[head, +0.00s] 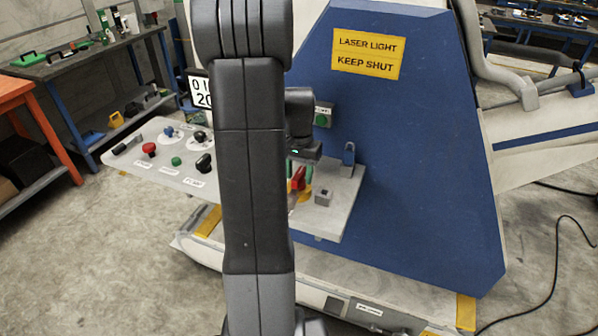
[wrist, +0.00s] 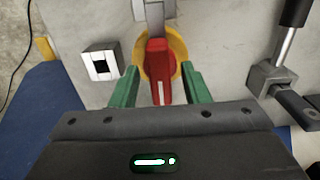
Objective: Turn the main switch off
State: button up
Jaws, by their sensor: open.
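The main switch, a red handle on a yellow round plate, shows in the wrist view (wrist: 160,72). The handle has a white line along its near end, which points down the picture, toward my gripper body. In the head view the red handle (head: 298,179) is partly hidden by my arm. My gripper (wrist: 158,70) is open, with one green finger on each side of the handle, over the yellow plate's edges. I cannot tell whether either finger touches the handle. In the head view my gripper (head: 299,172) is low over the panel and partly hidden behind my arm.
A small grey box with a black-and-white rocker (wrist: 102,63) sits left of the switch in the wrist view. A metal lever (wrist: 285,48) stands to the right. The control panel (head: 125,160) holds a red button (head: 149,149) and several knobs. A blue cabinet wall (head: 420,150) rises behind.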

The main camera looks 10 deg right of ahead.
grip_shut()
jog(key=shift+n, duration=0.4)
jog(key=n, duration=0.3)
jog(key=shift+n+b, duration=0.3)
jog(key=shift+n, duration=0.1)
jog(key=n, duration=0.4)
jog(key=shift+n, duration=0.3)
jog(key=n, duration=0.4)
jog(key=shift+b, duration=0.3)
jog(key=n, duration=0.4)
jog(key=shift+r+n, duration=0.1)
jog(key=shift+n, duration=0.2)
jog(key=shift+w, duration=0.1)
